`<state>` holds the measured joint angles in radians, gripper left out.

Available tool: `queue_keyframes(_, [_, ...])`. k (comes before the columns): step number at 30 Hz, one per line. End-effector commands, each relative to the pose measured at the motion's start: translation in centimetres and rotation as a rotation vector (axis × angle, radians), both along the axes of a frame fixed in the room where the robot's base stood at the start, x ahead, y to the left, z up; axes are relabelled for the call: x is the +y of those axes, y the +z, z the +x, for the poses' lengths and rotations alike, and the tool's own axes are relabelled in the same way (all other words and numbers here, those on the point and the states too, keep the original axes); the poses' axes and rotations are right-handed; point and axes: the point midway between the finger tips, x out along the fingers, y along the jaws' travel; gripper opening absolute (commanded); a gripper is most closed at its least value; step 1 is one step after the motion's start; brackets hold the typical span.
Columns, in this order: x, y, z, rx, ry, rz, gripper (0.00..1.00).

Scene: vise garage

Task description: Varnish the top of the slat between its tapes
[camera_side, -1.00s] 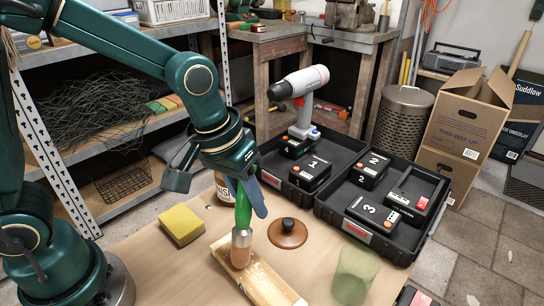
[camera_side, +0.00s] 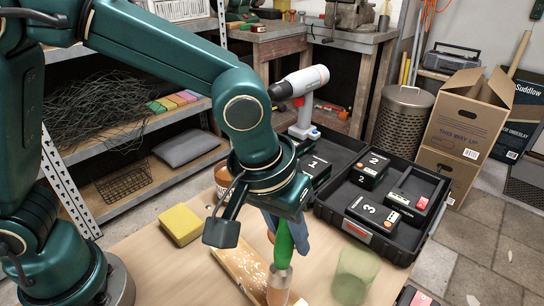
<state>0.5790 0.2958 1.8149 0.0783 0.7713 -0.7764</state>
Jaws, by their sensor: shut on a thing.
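My gripper (camera_side: 284,222) is shut on the green handle of a brush (camera_side: 283,250), which points down with its metal ferrule and bristles at the picture's bottom edge. The pale wooden slat (camera_side: 240,264) lies on the bench, running from the middle toward the bottom edge. The brush is over its near part; whether the bristles touch it I cannot tell. White flecks or streaks show on the slat's far part. The tapes cannot be made out clearly. A varnish can (camera_side: 221,180) stands behind my gripper, mostly hidden.
A yellow sponge (camera_side: 181,225) lies left of the slat. A translucent green cup (camera_side: 354,275) stands to its right. Behind are a black case (camera_side: 345,224) with numbered battery packs and a white drill (camera_side: 302,100). Bare bench (camera_side: 150,262) shows at left.

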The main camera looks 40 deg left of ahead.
Motion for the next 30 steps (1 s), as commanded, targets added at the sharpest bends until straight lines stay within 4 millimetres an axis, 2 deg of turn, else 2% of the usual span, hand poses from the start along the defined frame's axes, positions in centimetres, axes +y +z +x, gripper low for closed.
queue_keyframes(8, [-2.4, 0.0, -0.3, 0.0, -0.001, 0.0, 0.0])
queue_keyframes(30, [4.7, 0.0, 0.5, 0.002, 0.004, 0.0, 0.0])
